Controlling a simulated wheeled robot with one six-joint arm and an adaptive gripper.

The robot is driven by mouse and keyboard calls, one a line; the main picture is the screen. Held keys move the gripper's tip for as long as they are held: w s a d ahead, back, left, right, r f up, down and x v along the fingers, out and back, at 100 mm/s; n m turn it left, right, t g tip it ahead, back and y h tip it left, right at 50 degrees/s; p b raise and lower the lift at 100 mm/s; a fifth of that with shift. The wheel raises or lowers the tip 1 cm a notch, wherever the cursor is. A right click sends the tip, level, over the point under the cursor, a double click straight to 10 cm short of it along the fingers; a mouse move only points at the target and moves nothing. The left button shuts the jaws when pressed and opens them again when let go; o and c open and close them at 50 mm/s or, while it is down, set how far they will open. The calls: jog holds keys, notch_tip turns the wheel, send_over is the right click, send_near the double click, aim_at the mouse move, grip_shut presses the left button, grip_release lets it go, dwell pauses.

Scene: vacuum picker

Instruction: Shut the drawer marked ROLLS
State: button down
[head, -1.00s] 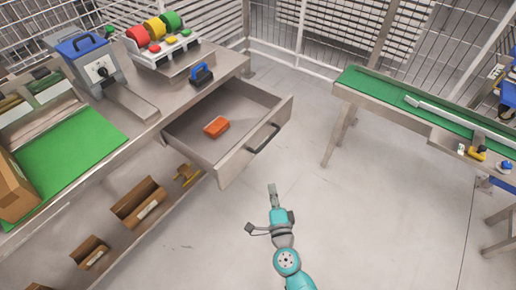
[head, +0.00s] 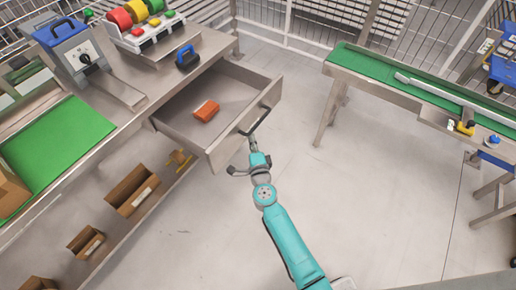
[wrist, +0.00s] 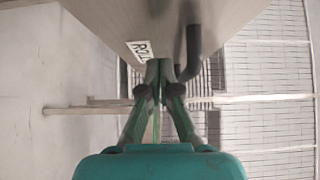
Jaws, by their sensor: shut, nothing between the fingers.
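The drawer (head: 231,148) hangs open from the workbench, with an orange block (head: 206,110) lying inside. Its front has a dark bar handle (head: 255,121). In the wrist view the drawer front (wrist: 160,22) fills the top, with a white label (wrist: 138,50) partly reading "ROLL" and the handle (wrist: 192,50) beside it. My gripper (head: 251,139) is shut and empty, close to the drawer front just below the handle. In the wrist view its fingertips (wrist: 159,66) overlap the lower edge of the front beside the label. I cannot tell whether they touch it.
The workbench (head: 135,120) carries a green mat (head: 60,140), a blue-handled device (head: 75,50) and colored rolls (head: 137,12). Cardboard boxes (head: 130,190) sit on the lower shelf. A green-topped conveyor (head: 370,75) stands at right. The floor between is clear.

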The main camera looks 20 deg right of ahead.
jog(key=shift+w+a, duration=0.55)
jog(key=shift+w, duration=0.25)
